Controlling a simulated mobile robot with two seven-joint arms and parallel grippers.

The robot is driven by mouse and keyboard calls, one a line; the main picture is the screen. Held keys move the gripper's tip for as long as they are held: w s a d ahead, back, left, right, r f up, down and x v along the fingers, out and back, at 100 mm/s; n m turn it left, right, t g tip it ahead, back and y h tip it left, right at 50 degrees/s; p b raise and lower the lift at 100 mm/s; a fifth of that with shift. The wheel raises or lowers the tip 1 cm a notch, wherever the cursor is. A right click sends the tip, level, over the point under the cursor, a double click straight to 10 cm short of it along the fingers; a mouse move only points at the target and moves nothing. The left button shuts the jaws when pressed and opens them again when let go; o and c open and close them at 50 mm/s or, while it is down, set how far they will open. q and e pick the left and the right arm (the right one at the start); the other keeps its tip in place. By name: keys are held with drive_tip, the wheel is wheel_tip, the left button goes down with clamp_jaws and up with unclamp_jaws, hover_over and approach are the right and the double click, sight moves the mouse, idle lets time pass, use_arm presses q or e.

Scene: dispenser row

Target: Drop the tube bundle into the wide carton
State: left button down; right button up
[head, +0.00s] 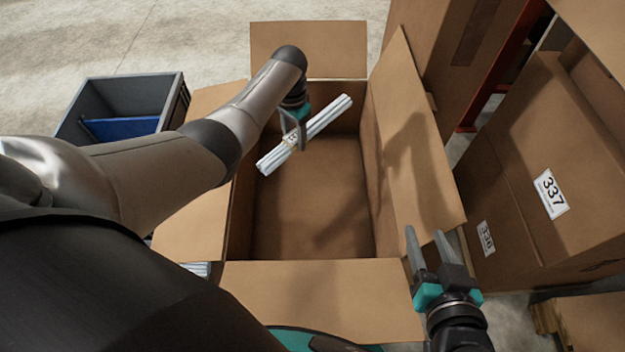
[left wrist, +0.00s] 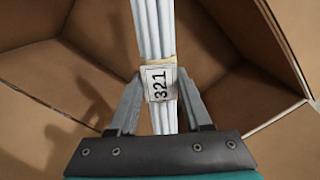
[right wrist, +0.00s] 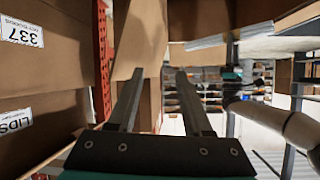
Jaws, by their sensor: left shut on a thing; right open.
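The tube bundle (head: 330,116) is a sheaf of pale white-blue tubes with a band and a label. In the left wrist view the bundle (left wrist: 153,30) shows the label 321. My left gripper (head: 293,138) is shut on its middle and holds it tilted above the open wide carton (head: 310,215). The left fingers (left wrist: 160,85) lie on either side of the labelled part. The carton has its flaps spread out, and its visible brown floor is bare. My right gripper (head: 428,243) is open and empty by the carton's front right corner; its fingers (right wrist: 158,75) stand apart.
A grey bin (head: 125,100) with a blue thing inside stands at the back left. Other pale tubes (head: 198,268) show partly beneath the left flap. The raised right flap (head: 412,145) stands beside the opening.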

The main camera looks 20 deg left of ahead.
use_arm(q)
drive_tip(key=shift+c, duration=1.3)
unclamp_jaws()
drive_tip(key=shift+r+p, duration=0.75)
drive_tip(key=shift+r, duration=0.15)
drive_tip(key=shift+r+p, duration=0.6)
drive_tip(key=shift+r, duration=0.2)
drive_tip(key=shift+r+p, duration=0.6)
drive_tip(key=shift+r, duration=0.2)
use_arm(e)
drive_tip(key=s+d+g+h, duration=0.4)
drive_tip(key=s+d+g, duration=0.15)
drive_tip(key=d, duration=0.25)
use_arm(q)
wheel_tip(320, 180, up, 7)
drive_tip(key=p, duration=0.4)
drive_tip(key=shift+p, duration=0.35)
use_arm(e)
wheel_tip(320, 180, down, 9)
drive_tip(key=s+g, duration=0.1)
drive_tip(key=g, duration=0.2)
drive_tip(key=shift+d, duration=0.2)
drive_tip(key=shift+s+f, duration=0.1)
